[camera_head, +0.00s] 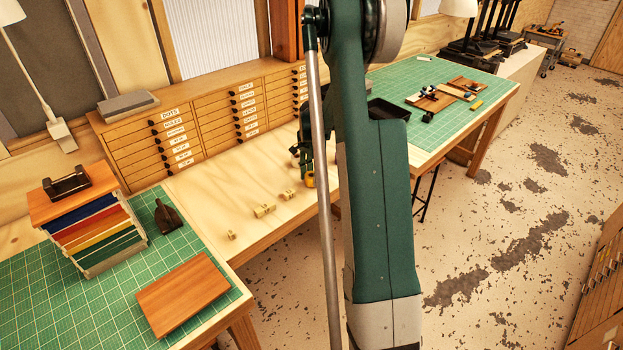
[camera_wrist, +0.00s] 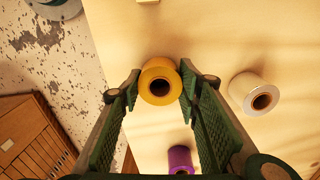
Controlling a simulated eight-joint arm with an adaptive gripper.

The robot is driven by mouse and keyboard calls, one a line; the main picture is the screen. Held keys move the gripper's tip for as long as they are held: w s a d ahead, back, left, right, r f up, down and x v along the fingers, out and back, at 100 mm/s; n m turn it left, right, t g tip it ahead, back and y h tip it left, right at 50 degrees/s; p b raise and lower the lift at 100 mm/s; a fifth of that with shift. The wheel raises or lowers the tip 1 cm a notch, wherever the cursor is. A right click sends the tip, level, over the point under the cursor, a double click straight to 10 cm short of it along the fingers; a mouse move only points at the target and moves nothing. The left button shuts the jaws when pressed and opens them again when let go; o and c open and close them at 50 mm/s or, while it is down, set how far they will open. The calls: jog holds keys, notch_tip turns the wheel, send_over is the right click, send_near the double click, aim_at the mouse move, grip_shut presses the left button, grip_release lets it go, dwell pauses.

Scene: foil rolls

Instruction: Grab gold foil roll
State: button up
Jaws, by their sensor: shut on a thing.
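The gold foil roll (camera_wrist: 147,80) shows end-on in the wrist view, with a dark hollow core. It sits between the tips of my gripper (camera_wrist: 159,84), one green ribbed finger on each side, and the fingers are closed on it. In the head view my gripper (camera_head: 304,160) is over the bench, largely hidden by my arm. A small yellow bit of the roll (camera_head: 310,181) shows below it. I cannot tell whether the roll is clear of the bench top.
A pale silvery roll (camera_wrist: 243,91) lies right of the gold one, and a purple roll (camera_wrist: 180,157) lies nearer the wrist. Small rolls (camera_head: 264,210) lie on the wooden bench (camera_head: 205,195). A drawer cabinet (camera_head: 190,120) stands behind. The bench drops off at its front edge.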

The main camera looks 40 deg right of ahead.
aim_at(311, 175)
jog(key=shift+r, duration=4.75)
jog(key=shift+d, duration=0.1)
